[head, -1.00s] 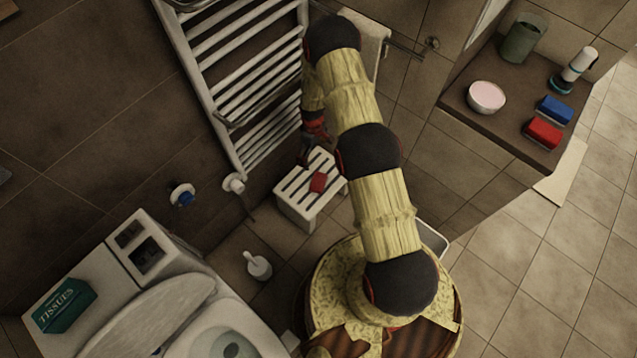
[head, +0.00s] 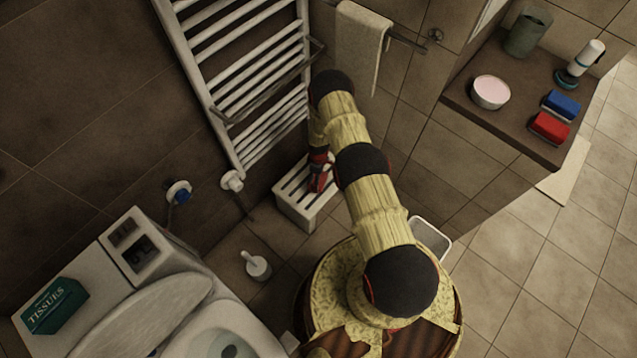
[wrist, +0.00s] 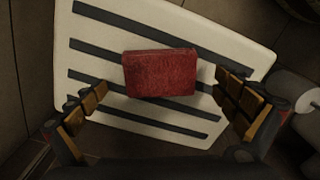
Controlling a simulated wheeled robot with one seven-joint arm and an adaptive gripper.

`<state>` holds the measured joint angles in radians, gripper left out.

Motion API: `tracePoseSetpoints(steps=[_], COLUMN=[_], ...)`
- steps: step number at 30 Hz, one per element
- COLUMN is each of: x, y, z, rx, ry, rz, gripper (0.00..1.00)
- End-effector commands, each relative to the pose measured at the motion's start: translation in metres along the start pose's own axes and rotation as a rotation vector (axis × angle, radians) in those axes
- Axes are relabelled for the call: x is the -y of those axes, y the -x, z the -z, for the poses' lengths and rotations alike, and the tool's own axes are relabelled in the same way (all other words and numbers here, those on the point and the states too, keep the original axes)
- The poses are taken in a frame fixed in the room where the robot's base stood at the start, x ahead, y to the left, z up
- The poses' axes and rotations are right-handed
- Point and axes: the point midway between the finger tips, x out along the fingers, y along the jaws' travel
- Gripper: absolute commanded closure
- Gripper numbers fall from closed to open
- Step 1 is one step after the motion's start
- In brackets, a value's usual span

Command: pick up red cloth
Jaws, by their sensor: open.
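The red cloth (wrist: 160,73) is a small folded block lying on a white slatted stool (wrist: 215,35). In the wrist view it sits between and a little beyond the fingertips of my gripper (wrist: 163,100), which is open and empty, with a finger on each side and a gap to the cloth. In the head view my gripper (head: 318,178) is low over the stool (head: 294,205), and only a little red shows there; I cannot tell the cloth from my gripper's red parts.
A towel radiator (head: 250,85) and wall stand close behind the stool. A toilet brush (head: 257,266) is at the lower left. A shelf (head: 490,125) at right holds a red sponge (head: 550,127), a blue sponge (head: 562,105) and a bowl (head: 491,92).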

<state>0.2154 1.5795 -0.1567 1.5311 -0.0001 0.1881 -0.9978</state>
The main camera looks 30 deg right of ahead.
Motion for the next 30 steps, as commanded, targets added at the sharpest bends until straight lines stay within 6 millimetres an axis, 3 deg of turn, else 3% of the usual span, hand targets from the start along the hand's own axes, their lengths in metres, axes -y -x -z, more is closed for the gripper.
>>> tracePoseSetpoints(steps=[1, 4, 13, 30], x=[0.0, 0.0, -0.001, 0.0], y=[-0.011, -0.019, -0.021, -0.021], z=[0.0, 0.0, 0.0, 0.0], rx=[0.0, -0.001, -0.001, -0.001], ry=[0.0, 0.0, 0.0, 0.0], rz=[0.001, 0.0, -0.001, 0.0], gripper=[0.0, 0.0, 0.0, 0.32])
